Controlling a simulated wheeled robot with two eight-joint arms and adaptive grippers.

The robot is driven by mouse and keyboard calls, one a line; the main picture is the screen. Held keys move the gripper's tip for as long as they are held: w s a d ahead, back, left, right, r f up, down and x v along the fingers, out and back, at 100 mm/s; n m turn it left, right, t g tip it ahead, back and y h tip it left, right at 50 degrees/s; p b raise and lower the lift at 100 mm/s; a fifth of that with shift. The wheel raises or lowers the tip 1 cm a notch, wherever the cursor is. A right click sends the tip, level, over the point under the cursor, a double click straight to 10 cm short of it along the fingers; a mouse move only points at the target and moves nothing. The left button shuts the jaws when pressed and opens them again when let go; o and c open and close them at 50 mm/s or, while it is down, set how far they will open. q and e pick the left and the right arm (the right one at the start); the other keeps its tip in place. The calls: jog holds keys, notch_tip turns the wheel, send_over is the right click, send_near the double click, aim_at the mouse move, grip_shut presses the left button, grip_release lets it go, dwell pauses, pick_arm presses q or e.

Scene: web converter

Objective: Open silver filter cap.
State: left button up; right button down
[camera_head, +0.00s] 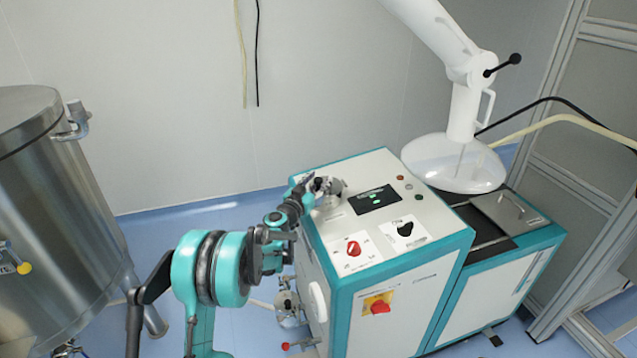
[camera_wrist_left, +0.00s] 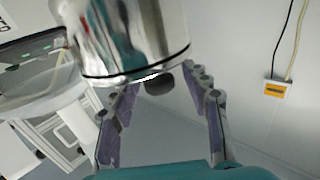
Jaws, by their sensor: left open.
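The silver filter cap (camera_wrist_left: 130,38) is a shiny cylinder with a dark line near its lower rim. It fills the top of the left wrist view, and a dark knob (camera_wrist_left: 159,78) shows at its lower edge. In the head view the cap (camera_head: 331,186) sits on the machine's top left corner, partly hidden by my arm. My left gripper (camera_head: 311,191) is beside it. In the wrist view its fingers (camera_wrist_left: 165,86) are open, one on each side of the knob. I cannot tell whether they touch. My right gripper is not in view.
The white and teal machine (camera_head: 400,275) has a control panel with a display (camera_head: 374,199) and red and black knobs. A white extraction hood (camera_head: 455,165) hangs at its back right. A steel tank (camera_head: 60,190) stands at the left. A grey frame (camera_head: 585,150) stands at the right.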

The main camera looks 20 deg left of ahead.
pick_arm(q)
grip_shut()
jog(key=shift+r, duration=0.15)
